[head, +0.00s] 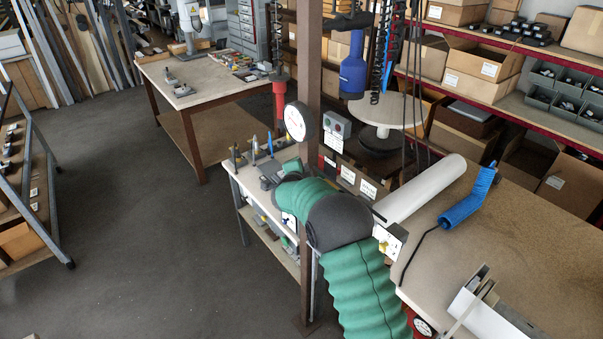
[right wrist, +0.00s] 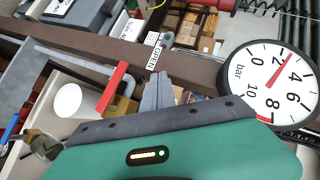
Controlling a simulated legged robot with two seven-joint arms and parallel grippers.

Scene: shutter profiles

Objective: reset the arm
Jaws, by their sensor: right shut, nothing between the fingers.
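My right arm, in a ribbed green sleeve (head: 370,290) with a dark elbow, rises from the bottom of the head view and bends left past the brown post. My right gripper (head: 268,181) is at its end, over the small bench with tools. In the right wrist view the grey fingers of the gripper (right wrist: 159,88) are together, with nothing seen between them. The green wrist cover (right wrist: 190,150) fills the bottom of that view. My left gripper is not in view.
The brown post (head: 309,60) carries a round gauge (head: 299,121) close to my right arm; the gauge also shows in the right wrist view (right wrist: 268,80), near a red handle (right wrist: 115,88). A white roll (head: 425,188) and a blue coiled hose (head: 465,203) are at right. Open floor (head: 140,240) lies left.

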